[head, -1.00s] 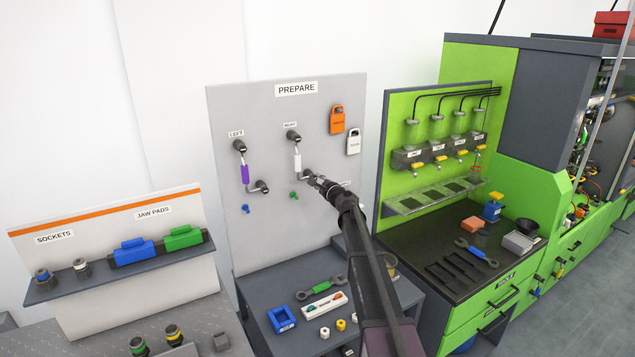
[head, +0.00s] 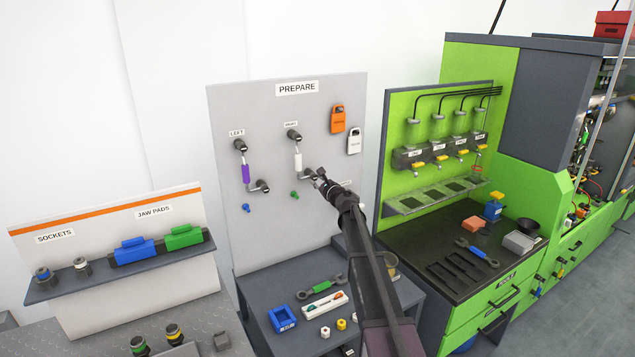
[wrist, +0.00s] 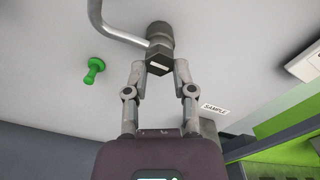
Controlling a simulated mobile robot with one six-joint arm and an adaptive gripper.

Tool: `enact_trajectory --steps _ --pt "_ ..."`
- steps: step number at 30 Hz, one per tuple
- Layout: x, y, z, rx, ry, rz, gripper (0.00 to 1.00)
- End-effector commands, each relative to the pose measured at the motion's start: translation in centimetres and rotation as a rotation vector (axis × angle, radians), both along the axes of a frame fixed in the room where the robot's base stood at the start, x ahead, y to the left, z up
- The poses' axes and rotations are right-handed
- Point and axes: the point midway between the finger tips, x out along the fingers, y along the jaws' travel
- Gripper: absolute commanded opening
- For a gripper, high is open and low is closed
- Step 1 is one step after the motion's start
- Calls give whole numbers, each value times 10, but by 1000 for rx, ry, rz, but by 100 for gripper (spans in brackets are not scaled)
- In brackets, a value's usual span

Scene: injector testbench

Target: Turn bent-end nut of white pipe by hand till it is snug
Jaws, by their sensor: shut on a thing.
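The white pipe (head: 298,161) hangs on the grey PREPARE panel (head: 225,120), between an upper dark fitting (head: 293,136) and a lower dark fitting. In the wrist view its bare grey bent end (wrist: 120,33) curves into the dark hex nut (wrist: 158,58) at the panel. My gripper (wrist: 160,68) is shut on the nut, with one finger on each side of it. In the head view my gripper (head: 321,179) reaches the lower fitting and partly covers it. I cannot tell how tight the nut is.
A purple-sleeved pipe (head: 245,174) hangs to the left. A green knob (wrist: 93,71) sticks out left of the nut. Orange (head: 337,119) and white (head: 354,142) tags hang at the upper right. A green-handled wrench (head: 321,287) lies on the table below.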

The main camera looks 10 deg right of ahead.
Motion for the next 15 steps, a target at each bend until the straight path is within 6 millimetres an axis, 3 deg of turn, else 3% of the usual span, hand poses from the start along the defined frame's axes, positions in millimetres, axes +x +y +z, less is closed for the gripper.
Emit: enact_trajectory --steps 5,6,9,15 --pt "0 0 0 -1 0 0 0" --pt "0 0 0 -1 0 0 36" --pt "0 0 0 -2 -1 0 66" --pt "0 0 0 -2 -1 0 69"
